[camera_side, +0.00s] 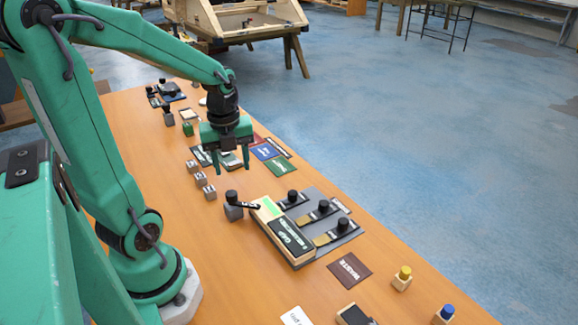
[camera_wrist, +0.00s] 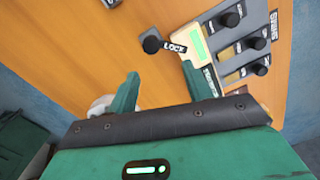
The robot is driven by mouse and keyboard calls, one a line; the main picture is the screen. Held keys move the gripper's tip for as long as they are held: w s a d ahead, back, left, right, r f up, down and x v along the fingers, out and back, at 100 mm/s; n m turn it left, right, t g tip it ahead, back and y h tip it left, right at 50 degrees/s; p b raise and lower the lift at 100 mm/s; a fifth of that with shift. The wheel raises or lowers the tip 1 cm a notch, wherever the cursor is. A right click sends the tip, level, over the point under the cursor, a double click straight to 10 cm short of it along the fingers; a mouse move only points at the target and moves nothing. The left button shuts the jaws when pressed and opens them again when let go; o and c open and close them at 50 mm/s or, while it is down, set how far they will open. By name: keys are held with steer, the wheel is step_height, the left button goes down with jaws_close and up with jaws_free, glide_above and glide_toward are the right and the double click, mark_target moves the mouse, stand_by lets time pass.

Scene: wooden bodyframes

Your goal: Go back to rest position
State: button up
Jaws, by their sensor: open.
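My gripper (camera_side: 232,161) points down above the wooden table (camera_side: 165,225) in the side view, with its two green fingers apart and nothing between them. In the wrist view my gripper (camera_wrist: 165,92) also shows open and empty. A black-knobbed lever labelled LOCK (camera_wrist: 173,47) lies beyond the fingers in the wrist view. In the side view the same lever (camera_side: 233,205) stands in front of and below the gripper, apart from it.
A wooden-framed panel (camera_side: 290,238) with several black knobs on a grey plate sits right of the lever. Several small grey blocks (camera_side: 201,179), coloured cards (camera_side: 264,151) and a brown WASTE card (camera_side: 350,270) lie on the table. Yellow-topped (camera_side: 402,278) and blue-topped (camera_side: 445,313) pegs stand near the right edge.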

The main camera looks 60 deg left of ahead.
steer(key=s+d+r+n+t, duration=0.1)
steer(key=d+r+n, duration=0.3)
steer(key=n, duration=0.6)
steer(key=s+d+r+n+t, duration=0.1)
steer(key=d+r+n+t, duration=0.3)
steer(key=d+n, duration=0.5)
steer(key=r+n, duration=0.1)
steer(key=n, duration=0.1)
steer(key=shift+r+n, duration=0.25)
steer(key=shift+n, duration=0.05)
stand_by(0.5)
